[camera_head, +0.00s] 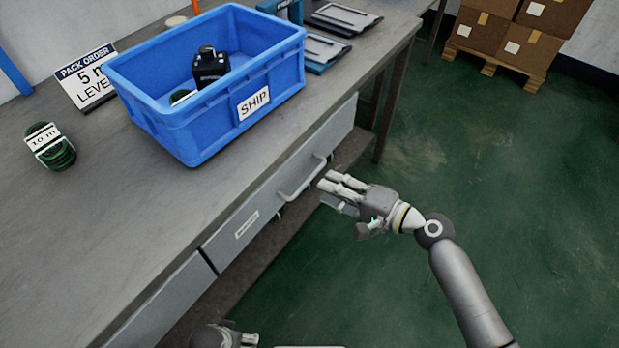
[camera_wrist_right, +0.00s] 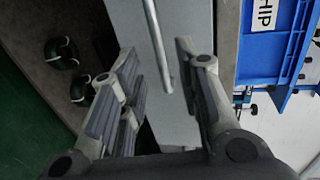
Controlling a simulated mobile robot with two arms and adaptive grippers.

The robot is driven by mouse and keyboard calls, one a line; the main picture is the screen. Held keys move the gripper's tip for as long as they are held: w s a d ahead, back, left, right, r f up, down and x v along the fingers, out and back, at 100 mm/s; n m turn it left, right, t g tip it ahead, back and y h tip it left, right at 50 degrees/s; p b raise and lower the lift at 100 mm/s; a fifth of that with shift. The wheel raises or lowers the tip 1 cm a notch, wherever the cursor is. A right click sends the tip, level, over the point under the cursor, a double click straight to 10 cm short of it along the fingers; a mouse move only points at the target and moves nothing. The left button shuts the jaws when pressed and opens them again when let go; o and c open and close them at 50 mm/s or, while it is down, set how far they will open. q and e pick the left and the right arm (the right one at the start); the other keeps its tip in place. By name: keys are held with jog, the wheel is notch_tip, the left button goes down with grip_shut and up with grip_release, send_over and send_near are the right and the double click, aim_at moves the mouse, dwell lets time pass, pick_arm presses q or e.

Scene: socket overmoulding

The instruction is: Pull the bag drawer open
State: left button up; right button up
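The bag drawer (camera_head: 270,205) is a grey front with a small label under the bench top; it looks flush with the bench. Its pale bar handle (camera_head: 302,180) stands out from the front and also shows in the right wrist view (camera_wrist_right: 158,45). My right gripper (camera_head: 334,188) is open and empty, just to the right of the handle. In the right wrist view its fingers (camera_wrist_right: 157,65) are spread, with the bar between them in the picture; I see no contact. My left gripper (camera_head: 240,340) is partly cut off at the bottom edge, its opening unclear.
A blue SHIP bin (camera_head: 205,140) with a black item stands on the bench (camera_head: 110,215) above the drawer. A green cable coil (camera_head: 50,148) and a pack order sign (camera_head: 85,75) are at left. Coils (camera_wrist_right: 62,52) lie below the drawer.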

aim_at(309, 177)
jog(key=x, duration=0.7)
jog(key=shift+w+a, duration=0.1)
grip_shut()
jog(key=shift+f, duration=0.1)
